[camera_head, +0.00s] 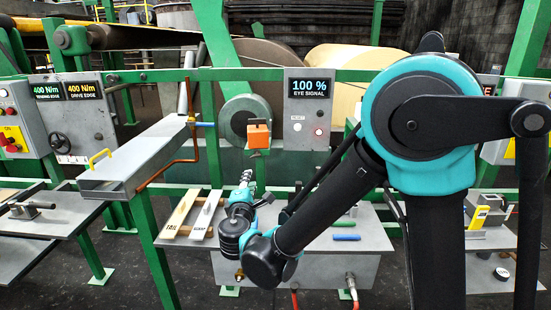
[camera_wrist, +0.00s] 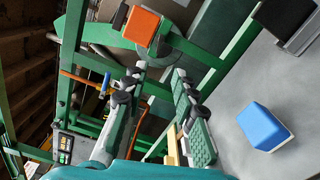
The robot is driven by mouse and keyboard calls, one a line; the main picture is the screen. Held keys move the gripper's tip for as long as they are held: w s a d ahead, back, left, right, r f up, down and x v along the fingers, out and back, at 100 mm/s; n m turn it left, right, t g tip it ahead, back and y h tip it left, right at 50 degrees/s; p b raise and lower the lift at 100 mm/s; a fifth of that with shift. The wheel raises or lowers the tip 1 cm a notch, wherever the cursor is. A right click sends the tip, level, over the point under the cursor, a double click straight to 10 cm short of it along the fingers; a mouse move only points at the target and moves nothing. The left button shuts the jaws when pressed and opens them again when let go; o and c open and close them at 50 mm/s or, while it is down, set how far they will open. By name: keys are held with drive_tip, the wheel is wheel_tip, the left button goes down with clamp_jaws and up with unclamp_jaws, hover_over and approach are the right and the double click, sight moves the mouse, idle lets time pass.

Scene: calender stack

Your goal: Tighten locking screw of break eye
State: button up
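The break eye appears to be the orange box (camera_head: 259,136) on a green bracket, in front of a round grey-green housing. It has a dark part on top. In the wrist view the orange box (camera_wrist: 142,26) is at the top, beyond the fingertips, with a dark piece (camera_wrist: 119,17) on its left. I cannot tell which part is the locking screw. My gripper (camera_head: 247,181) is below and a little left of the box, pointing up. In the wrist view my gripper (camera_wrist: 155,84) has its two fingers apart with nothing between them. The fingers do not touch the box.
A display panel (camera_head: 308,98) reading "100 % EYE SIGNAL" is right of the box. Below is a grey bench (camera_head: 375,238) with a blue block (camera_head: 347,237) and labelled boards (camera_head: 181,213). An orange bent pipe (camera_head: 194,150) and green posts stand to the left.

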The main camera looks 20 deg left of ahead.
sight(256, 157)
drive_tip(key=x, duration=1.7)
drive_tip(key=shift+w+a, duration=0.1)
drive_tip(key=shift+w, duration=0.05)
drive_tip(key=shift+c, duration=0.5)
clamp_jaws()
